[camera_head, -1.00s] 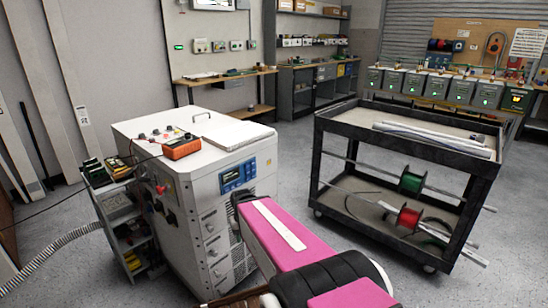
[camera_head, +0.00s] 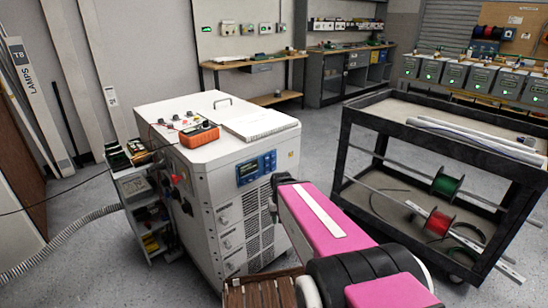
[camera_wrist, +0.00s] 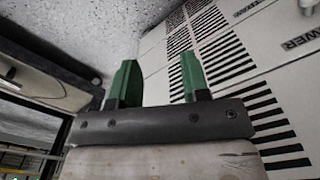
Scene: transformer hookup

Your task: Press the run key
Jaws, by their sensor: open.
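A white cabinet (camera_head: 214,200) stands at left centre in the head view, with a blue panel with a dark display (camera_head: 256,167) on its upper front. The run key cannot be made out; the panel's small keys are too small to read. My pink arm reaches toward the cabinet's right front, and its far end hides my fingers in the head view. In the wrist view my gripper (camera_wrist: 160,80) has two green fingers apart, with nothing between them. The cabinet's vented white face (camera_wrist: 235,70) lies beyond and to the right of the fingers. The blue panel is not in the wrist view.
A black cart (camera_head: 435,150) with green and red spools stands close to the right of my arm. Benches line the back wall.

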